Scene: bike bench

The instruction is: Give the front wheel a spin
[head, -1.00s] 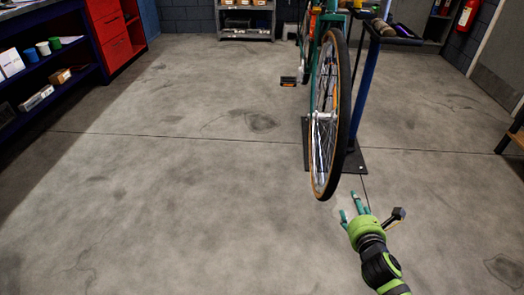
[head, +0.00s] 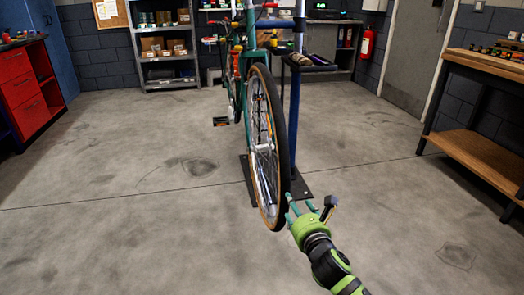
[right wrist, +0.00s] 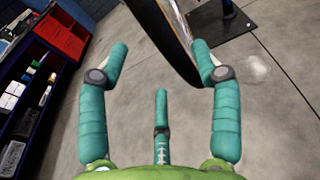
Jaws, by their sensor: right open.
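The front wheel (head: 281,150) of the green bike, with a black tyre and tan sidewall, stands upright in the middle of the head view, seen nearly edge-on. My right gripper (head: 301,203) is open and empty beside the lower right part of the tyre. In the head view its fingertips look very close to the tyre; I cannot tell if they touch. In the right wrist view the wheel (right wrist: 168,40) shows at the top, between the spread teal fingers of my right gripper (right wrist: 160,62) and nearer the right one. My left gripper is out of view.
The bike is held at a blue repair stand (head: 296,100) with a dark base plate (head: 300,188). A wooden bench (head: 480,150) stands at the right, red drawers (head: 25,95) at the left, and a grey shelf (head: 163,45) behind. The floor around the wheel is clear.

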